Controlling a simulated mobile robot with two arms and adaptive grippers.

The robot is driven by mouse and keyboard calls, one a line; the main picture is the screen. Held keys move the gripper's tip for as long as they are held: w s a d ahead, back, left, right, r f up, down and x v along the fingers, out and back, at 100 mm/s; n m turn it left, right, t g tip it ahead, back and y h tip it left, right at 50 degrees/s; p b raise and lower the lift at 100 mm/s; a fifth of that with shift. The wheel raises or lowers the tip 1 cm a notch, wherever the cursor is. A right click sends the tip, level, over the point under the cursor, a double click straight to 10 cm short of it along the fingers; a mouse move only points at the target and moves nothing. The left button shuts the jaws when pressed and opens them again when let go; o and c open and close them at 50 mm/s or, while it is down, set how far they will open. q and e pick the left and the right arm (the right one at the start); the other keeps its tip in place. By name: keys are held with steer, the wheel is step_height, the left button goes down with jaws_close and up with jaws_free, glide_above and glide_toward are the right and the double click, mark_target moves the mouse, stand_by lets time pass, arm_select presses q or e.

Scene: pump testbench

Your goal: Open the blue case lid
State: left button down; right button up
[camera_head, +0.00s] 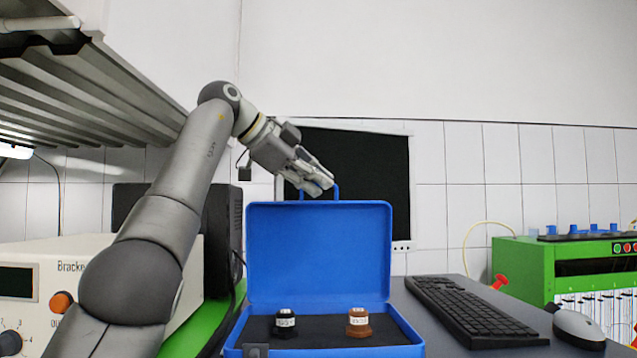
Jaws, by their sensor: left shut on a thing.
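The blue case (407,330) stands on the table in the lower middle, with its lid (318,255) raised about upright at the back. A dark foam bed inside holds a black-topped fitting (285,324) and a brown fitting (358,324), both labelled. The lid's handle (336,191) sticks up from its top edge. My left gripper (318,187) reaches in from the upper left and is shut on the handle, which its fingers partly hide. My right gripper is not in view.
A black keyboard (470,312) and a grey mouse (578,328) lie to the right of the case. A green test unit (525,264) stands at the far right. A white instrument (60,262) is at the left, below a metal shelf (95,85).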

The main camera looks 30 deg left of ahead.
arm_select(q)
steer(key=shift+w+a, duration=0.1)
steer(key=shift+a, duration=0.05)
stand_by(0.3)
steer(key=c, duration=1.6)
jaws_free()
steer(key=v, duration=0.8)
steer(key=shift+w, duration=0.2)
steer(key=shift+s, duration=0.15)
